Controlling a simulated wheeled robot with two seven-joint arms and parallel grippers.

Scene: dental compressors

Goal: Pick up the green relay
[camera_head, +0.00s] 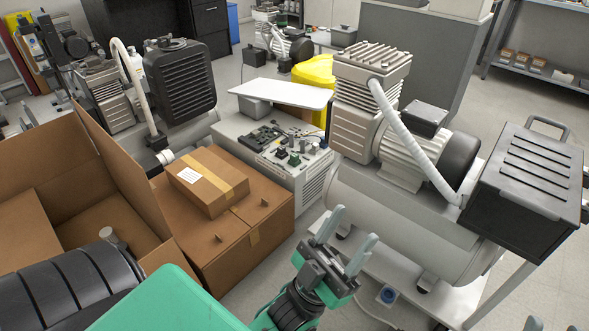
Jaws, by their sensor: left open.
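Small dark and green parts sit on top of the light grey control box (315,180) in the middle of the view. A small green block, which looks like the green relay (294,160), stands among them; a second green spot is just left of it, and they are too small to tell apart surely. My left gripper (345,240) is open and empty, in front of and to the right of the box, apart from the relay. Teal tips of my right gripper (552,326) barely show at the bottom right edge; most of it is hidden.
A large compressor (400,215) with a white hose stands right of the box, beside a black slatted case (527,180). Closed cardboard boxes (235,245) and an open carton (75,195) lie left. A white panel (283,94) and yellow object (317,75) are behind.

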